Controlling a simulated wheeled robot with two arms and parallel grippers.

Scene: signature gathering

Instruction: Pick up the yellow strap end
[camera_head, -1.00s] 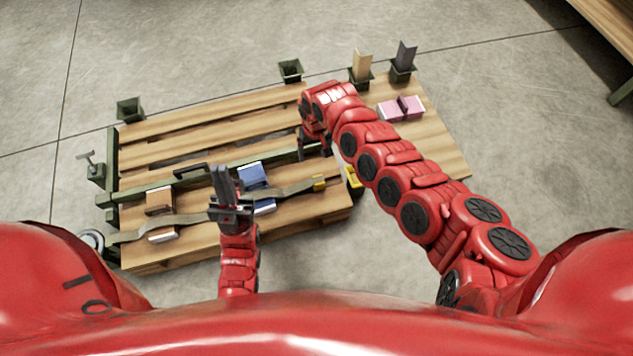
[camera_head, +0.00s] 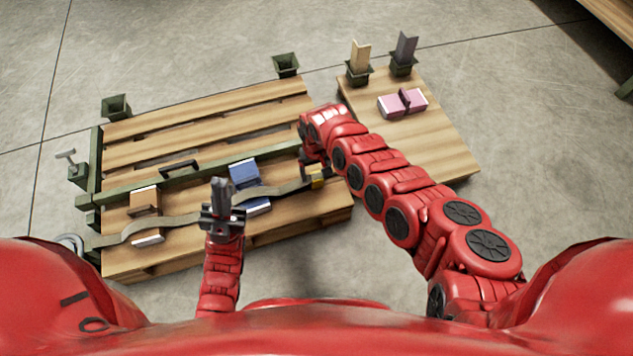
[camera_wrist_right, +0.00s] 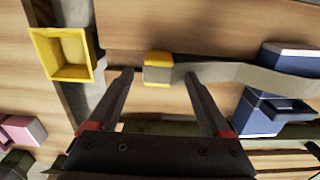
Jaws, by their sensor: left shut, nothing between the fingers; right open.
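The yellow strap end (camera_head: 318,180) is at the right end of a grey-green strap (camera_head: 275,189) lying across the pallet. In the right wrist view the yellow strap end (camera_wrist_right: 157,68) shows just past and between the fingertips. My right gripper (camera_wrist_right: 159,76) is open and empty there. In the head view my right gripper (camera_head: 316,168) is close to the strap end and partly covers it. My left gripper (camera_head: 219,182) is shut and empty above the strap's middle, left of the blue book.
A blue book (camera_head: 246,175) and a brown book (camera_head: 145,205) lie under the strap. A green bar (camera_head: 215,174) crosses the pallet behind them. A yellow open box (camera_wrist_right: 80,73) stands left of the strap end in the wrist view. A pink book (camera_head: 390,106) lies at right.

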